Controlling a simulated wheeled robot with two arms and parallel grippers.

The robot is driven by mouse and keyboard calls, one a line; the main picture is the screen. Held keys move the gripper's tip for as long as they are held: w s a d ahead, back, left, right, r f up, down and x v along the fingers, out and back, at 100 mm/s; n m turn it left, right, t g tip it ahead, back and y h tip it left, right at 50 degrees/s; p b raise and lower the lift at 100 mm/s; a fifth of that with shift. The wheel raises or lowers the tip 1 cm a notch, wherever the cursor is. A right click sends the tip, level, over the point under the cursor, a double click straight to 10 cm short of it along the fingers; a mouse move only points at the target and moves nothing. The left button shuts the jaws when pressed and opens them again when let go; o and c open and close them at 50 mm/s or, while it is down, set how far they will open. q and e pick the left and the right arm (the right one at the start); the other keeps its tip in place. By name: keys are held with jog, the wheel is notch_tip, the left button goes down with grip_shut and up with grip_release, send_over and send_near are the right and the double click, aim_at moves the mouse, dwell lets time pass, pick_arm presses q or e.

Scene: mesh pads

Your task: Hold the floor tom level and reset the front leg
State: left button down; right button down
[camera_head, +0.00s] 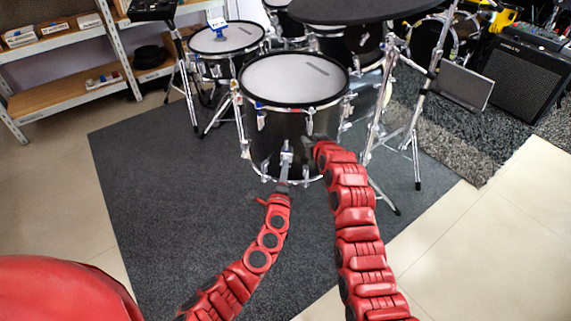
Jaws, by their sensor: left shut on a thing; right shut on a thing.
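The floor tom (262,130), a black drum with a white head and chrome rims, stands in the middle of the head view and looks roughly level. Its front leg (283,174) shows as a short grey length below the chrome bracket (286,156) on the near side of the shell. My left gripper (283,187) is shut on this leg, just under the bracket. My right gripper (311,141) is shut at the near right side of the tom's shell. Its exact grip point and the leg's lower end are hidden by the grippers and arms.
A dark carpet (150,190) lies under the drums. Another drum (226,38) stands behind left, with stands beside it. A chrome stand (410,120) is close on the right. Shelves (70,90) are at left, an amplifier (520,75) at right. The near-left carpet is clear.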

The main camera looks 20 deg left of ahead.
jog(key=shift+s+a+r, duration=0.1)
jog(key=shift+a, duration=0.15)
pick_arm(q)
jog(key=m, duration=1.4)
jog(key=c, duration=1.4)
grip_release()
jog(key=shift+m, duration=0.9)
jog(key=o, duration=0.5)
jog(key=s, duration=0.4)
jog(key=s+d, duration=0.1)
jog(key=s, duration=0.3)
jog(key=s+d, duration=0.1)
jog(key=s, duration=0.3)
